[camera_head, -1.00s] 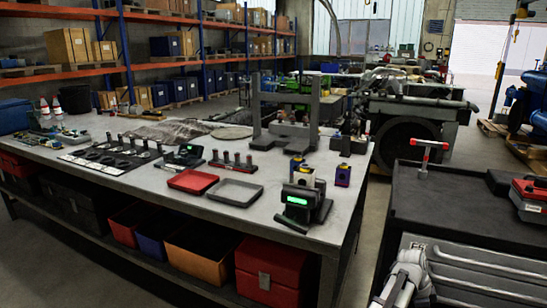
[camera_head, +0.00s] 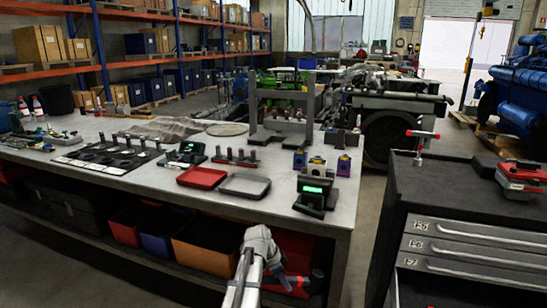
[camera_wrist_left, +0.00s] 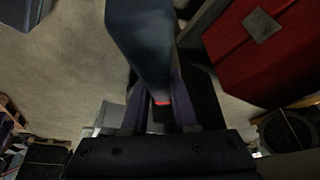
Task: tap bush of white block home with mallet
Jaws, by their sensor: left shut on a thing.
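A small pale block with a dark opening (camera_head: 317,166) stands on the workbench, between a blue block (camera_head: 299,160) and a purple one (camera_head: 344,165). Its bush is too small to make out. A red-headed T-shaped tool (camera_head: 422,135), which looks like a mallet, stands upright on the black cart. My left gripper (camera_head: 277,275) is low in front of the bench's front edge, below the top. In the left wrist view its fingers (camera_wrist_left: 160,112) are shut on a dark blue-grey thing (camera_wrist_left: 142,40); I cannot tell what it is. My right gripper is out of view.
A device with a green display (camera_head: 312,190) stands near the bench's front right corner, by a red tray (camera_head: 201,177) and a grey tray (camera_head: 245,186). A press-like frame (camera_head: 283,100) stands behind. The black drawer cart (camera_head: 455,190) is right, across a floor gap.

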